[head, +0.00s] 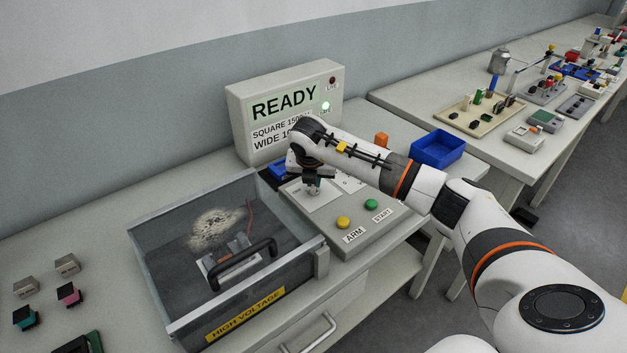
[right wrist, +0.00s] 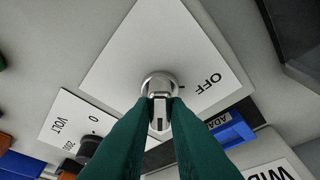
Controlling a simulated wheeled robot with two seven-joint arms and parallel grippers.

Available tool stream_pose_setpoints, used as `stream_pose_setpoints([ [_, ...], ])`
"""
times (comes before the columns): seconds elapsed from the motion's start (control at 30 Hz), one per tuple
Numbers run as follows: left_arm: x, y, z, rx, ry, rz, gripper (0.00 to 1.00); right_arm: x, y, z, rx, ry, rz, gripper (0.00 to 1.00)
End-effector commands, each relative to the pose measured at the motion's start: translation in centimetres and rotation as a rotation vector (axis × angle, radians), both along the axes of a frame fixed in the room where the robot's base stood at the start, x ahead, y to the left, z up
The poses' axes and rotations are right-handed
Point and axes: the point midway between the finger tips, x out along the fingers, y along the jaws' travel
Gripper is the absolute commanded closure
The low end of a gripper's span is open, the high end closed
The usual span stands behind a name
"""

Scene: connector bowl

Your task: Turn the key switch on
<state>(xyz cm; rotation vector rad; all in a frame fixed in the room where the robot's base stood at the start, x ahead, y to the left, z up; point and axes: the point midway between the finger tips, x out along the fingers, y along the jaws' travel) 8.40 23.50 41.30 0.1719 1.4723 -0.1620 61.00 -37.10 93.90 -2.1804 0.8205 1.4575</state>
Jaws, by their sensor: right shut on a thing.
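The key switch (right wrist: 158,84) is a round metal lock on a white plate (right wrist: 135,45) in the right wrist view. The word OFF shows upside down to its right, with a short dark mark between. My right gripper (right wrist: 160,108) has its green fingers shut on the key's bow, straight above the lock. In the head view my right gripper (head: 312,186) points down at the plate on the sloped grey control box (head: 362,231); it mostly hides the key there. The ON lettering is not visible. My left gripper is not in view.
A sign box (head: 240,107) reads READY, with its green SAFE lamp (head: 326,106) lit and its red lamp dark. A yellow ARM button (head: 343,222) and a green START button (head: 371,204) sit nearby. A lidded HIGH VOLTAGE case (head: 247,313) stands left; a blue bin (head: 437,147) stands right.

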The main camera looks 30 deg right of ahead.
Motion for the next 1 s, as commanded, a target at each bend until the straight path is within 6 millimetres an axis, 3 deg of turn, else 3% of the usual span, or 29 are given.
stream_pose_setpoints([
  [0.33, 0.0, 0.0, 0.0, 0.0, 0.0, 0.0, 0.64, 0.1, -0.1, 0.1, 0.0, -0.003, -0.006, 1.0],
  [0.37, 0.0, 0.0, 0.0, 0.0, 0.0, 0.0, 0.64, 0.1, -0.1, 0.1, 0.0, -0.003, -0.006, 0.81],
  [0.47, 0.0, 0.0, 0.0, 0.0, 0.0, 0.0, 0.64, 0.0, -0.1, 0.1, 0.001, -0.002, -0.005, 0.64],
  [0.8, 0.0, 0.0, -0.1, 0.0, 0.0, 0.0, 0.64, 0.0, 0.0, 0.3, 0.001, -0.002, -0.002, 0.64],
  [1.0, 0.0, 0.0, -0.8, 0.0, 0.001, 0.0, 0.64, -0.8, 0.7, 2.8, 0.001, -0.006, -0.001, 0.64],
])
